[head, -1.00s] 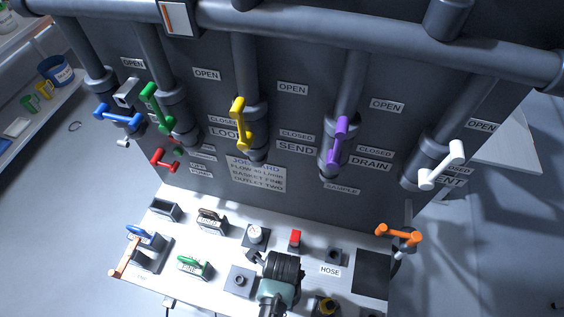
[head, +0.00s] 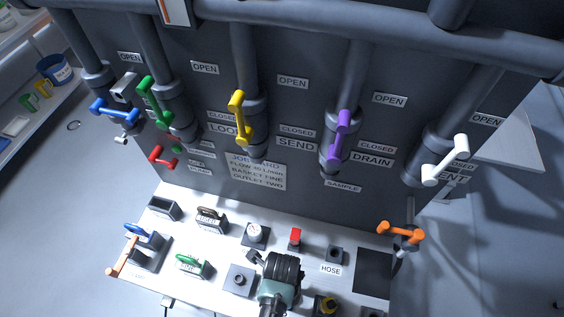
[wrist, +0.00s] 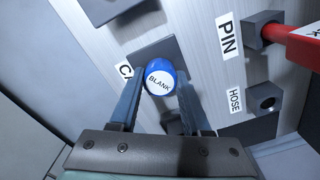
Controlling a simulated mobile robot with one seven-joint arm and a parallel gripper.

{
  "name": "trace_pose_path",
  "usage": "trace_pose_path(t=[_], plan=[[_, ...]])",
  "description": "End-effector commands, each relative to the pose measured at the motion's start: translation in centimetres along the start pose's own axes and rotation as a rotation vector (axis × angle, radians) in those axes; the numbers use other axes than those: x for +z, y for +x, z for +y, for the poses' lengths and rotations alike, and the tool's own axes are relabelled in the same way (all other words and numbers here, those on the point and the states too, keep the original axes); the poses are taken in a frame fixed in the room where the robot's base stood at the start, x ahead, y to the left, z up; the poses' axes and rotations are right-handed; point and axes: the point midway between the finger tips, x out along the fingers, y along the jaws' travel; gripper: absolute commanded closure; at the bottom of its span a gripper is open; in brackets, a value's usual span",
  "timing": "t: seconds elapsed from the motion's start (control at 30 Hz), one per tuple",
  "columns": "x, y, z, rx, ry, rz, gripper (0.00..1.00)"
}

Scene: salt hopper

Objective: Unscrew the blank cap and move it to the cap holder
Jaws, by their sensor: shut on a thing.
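The blue blank cap (wrist: 158,78), with a white top lettered BLANK, is between the fingertips of my gripper (wrist: 156,84) in the wrist view. The fingers are shut on its sides. The cap is in front of a dark square plate (wrist: 152,50) on the pale panel; I cannot tell whether it touches the plate.
A red pin (head: 295,236) and a dark hose socket (head: 335,254) stand close by; the socket also shows in the wrist view (wrist: 265,97). Coloured valve handles line the wall behind.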

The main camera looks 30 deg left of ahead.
Motion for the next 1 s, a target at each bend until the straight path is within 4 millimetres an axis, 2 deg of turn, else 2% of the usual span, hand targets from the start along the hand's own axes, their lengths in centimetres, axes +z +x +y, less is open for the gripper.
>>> trace_pose_path(t=[0.63, 0.67, 0.83, 1.0], plan=[[0.0, 1.1, 0.0, -0.001, 0.0, 0.0, 1.0], [0.0, 1.1, 0.0, -0.001, 0.0, 0.0, 0.49], [0.0, 1.1, 0.0, 0.0, 0.0, 0.0, 0.18], [0.0, 1.1, 0.0, 0.0, 0.0, 0.0, 0.17]])
